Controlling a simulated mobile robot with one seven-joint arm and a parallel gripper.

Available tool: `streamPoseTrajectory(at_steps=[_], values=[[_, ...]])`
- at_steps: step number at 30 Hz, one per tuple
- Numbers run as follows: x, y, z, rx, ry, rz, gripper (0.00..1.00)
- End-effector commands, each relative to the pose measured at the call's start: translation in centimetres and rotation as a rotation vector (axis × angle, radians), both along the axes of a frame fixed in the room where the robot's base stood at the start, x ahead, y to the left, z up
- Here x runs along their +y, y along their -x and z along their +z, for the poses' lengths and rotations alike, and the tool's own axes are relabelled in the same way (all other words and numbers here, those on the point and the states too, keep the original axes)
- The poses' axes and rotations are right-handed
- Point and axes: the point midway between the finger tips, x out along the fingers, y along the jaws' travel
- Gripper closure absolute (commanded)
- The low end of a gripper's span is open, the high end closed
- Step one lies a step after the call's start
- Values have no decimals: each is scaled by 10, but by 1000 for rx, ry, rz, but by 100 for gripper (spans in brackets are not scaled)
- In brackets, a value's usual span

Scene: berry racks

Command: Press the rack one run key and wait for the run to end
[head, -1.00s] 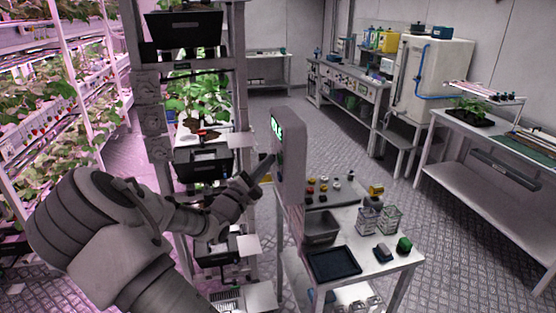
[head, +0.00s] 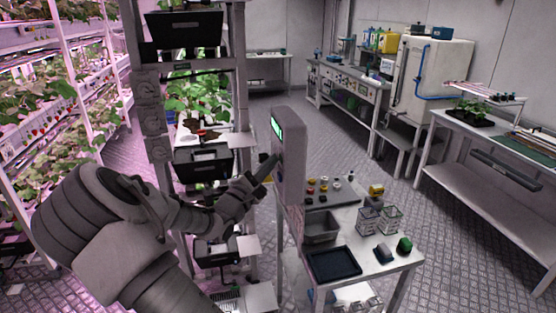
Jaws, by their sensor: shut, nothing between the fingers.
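A tall grey control panel (head: 292,160) stands at the left end of a small white table. Its narrow left face carries a lit green display (head: 277,128), seen at a steep angle. My gripper (head: 272,163) is shut and empty, its fingertips at the panel's face below the display. I cannot tell whether the tips touch a key. The run key is not visible; the gripper and the angle hide that part of the face.
The plant rack (head: 240,75) with black trays stands behind my arm on the left. The small table (head: 385,255) holds a dark tray (head: 334,262), a grey bin (head: 321,228), wire baskets and several small coloured items. Open floor (head: 450,240) lies to the right.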

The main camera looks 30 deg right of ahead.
Motion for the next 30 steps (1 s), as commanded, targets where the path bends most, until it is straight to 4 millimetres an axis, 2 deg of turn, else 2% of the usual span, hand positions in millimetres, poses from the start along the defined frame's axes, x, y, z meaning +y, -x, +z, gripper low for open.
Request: streamPoseTrajectory(at_steps=[7,16,26,30], values=[[1,0,0,-1,0,-2,100],[15,-4,0,-1,-1,-2,100],[17,-4,0,-1,0,-2,100],[25,-7,0,-1,1,2,100]])
